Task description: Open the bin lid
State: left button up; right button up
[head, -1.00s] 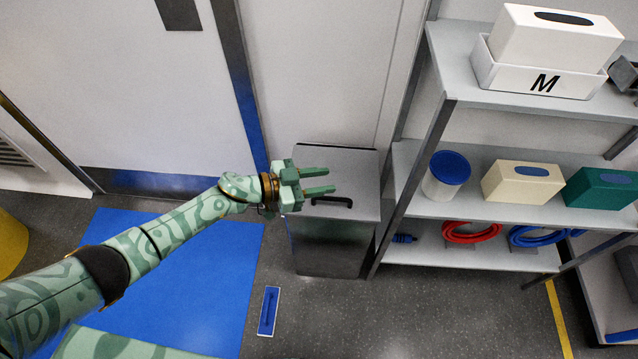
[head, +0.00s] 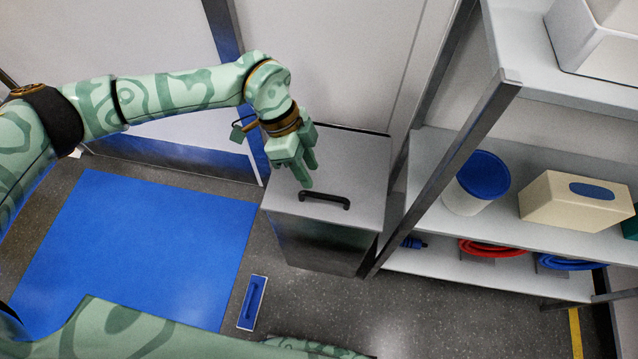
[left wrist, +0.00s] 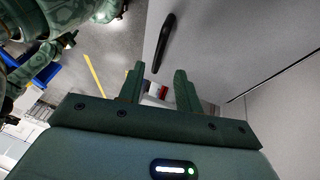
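The bin (head: 324,245) is a grey metal box with a flat grey lid (head: 355,165), standing against the wall. The lid lies closed, with a black bar handle (head: 325,199) near its front edge. My left gripper (head: 305,182) is over the lid, just behind and left of the handle, fingers pointing down. In the left wrist view the two green fingers (left wrist: 158,82) are apart with nothing between them. The handle (left wrist: 164,43) shows there beyond the fingertips, apart from them.
A grey shelf unit (head: 440,170) stands close at the bin's right, holding a white tub with a blue lid (head: 478,182) and a beige box (head: 572,202). A blue mat (head: 135,245) and a small blue-and-white plate (head: 252,303) lie on the floor to the left.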

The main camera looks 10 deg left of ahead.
aim_at(321, 194)
pick_arm(q)
jog(key=b+x, duration=0.2)
jog(key=x, duration=0.4)
jog(key=shift+d, duration=0.15)
jog(key=shift+r, duration=0.1)
grip_shut()
